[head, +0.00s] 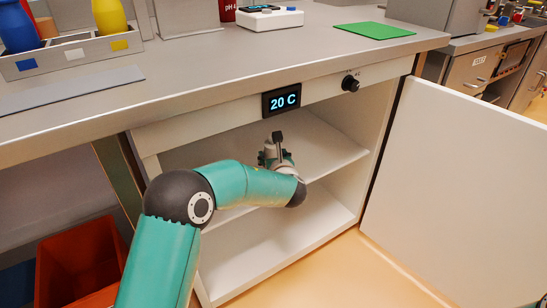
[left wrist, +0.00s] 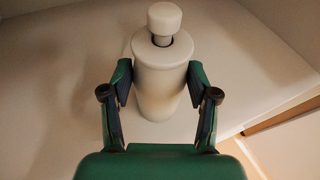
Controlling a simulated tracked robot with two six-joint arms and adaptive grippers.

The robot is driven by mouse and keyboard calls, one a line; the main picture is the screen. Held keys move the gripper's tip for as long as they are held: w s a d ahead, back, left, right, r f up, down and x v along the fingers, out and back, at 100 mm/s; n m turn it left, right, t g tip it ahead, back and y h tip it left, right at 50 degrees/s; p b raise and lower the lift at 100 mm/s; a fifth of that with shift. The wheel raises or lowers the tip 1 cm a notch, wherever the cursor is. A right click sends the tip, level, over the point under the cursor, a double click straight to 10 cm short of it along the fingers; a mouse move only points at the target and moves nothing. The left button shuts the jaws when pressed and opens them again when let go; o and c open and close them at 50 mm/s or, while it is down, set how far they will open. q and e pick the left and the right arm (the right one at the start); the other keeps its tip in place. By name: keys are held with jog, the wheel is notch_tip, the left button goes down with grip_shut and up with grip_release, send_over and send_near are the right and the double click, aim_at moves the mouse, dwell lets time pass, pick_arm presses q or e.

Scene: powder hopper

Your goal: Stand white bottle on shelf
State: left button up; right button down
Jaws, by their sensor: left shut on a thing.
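The white bottle (left wrist: 160,68) with its white cap is between the fingers of my left gripper (left wrist: 160,78) in the left wrist view. The fingers are shut on its sides. It looks upright over the white shelf (left wrist: 55,65); I cannot tell whether its base touches. In the head view my left gripper (head: 276,148) is inside the open cabinet, over the upper shelf (head: 335,152). The bottle is mostly hidden there and hard to make out.
The cabinet door (head: 455,190) stands open to the right. A display reading 20 C (head: 283,101) and a knob (head: 350,84) are above the opening. The shelf is clear to the right of the gripper. A red bin (head: 80,270) is at the lower left.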

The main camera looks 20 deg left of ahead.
pick_arm(q)
jog(key=o, duration=1.4)
jog(key=shift+s+d+r, duration=0.25)
jog(key=shift+s, duration=0.1)
jog(key=shift+p+v, duration=1.5)
jog(key=shift+v, duration=4.1)
jog(key=shift+f, duration=0.15)
